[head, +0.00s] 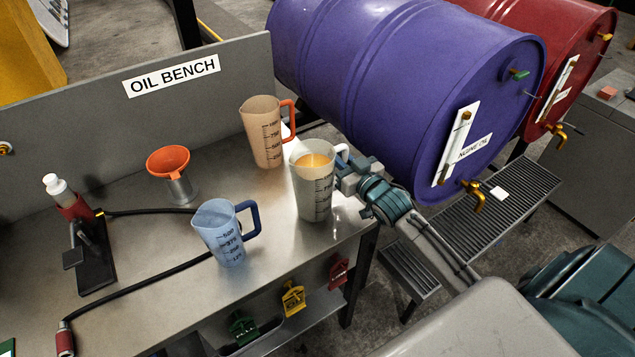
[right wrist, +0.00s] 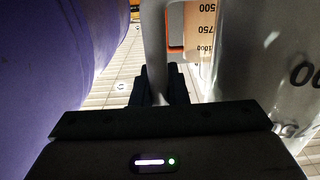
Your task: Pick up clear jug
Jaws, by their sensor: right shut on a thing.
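The clear jug (head: 313,199) has a white handle and amber liquid in it. It is upright at the right end of the steel bench. I cannot tell whether its base touches the bench. My right gripper (head: 346,174) comes in from the right and is shut on the jug's handle. In the right wrist view the jug's wall (right wrist: 262,70) fills the right side, and the pale handle (right wrist: 155,50) runs down between the fingers (right wrist: 163,88). My left gripper is not in view.
An orange-handled jug (head: 261,140) stands behind, and a blue jug (head: 222,240) stands front left. An orange funnel (head: 168,162) and a black hose stand (pump) (head: 92,262) are further left. A purple drum (head: 400,80) with a brass tap (head: 474,195) is close to my right arm.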

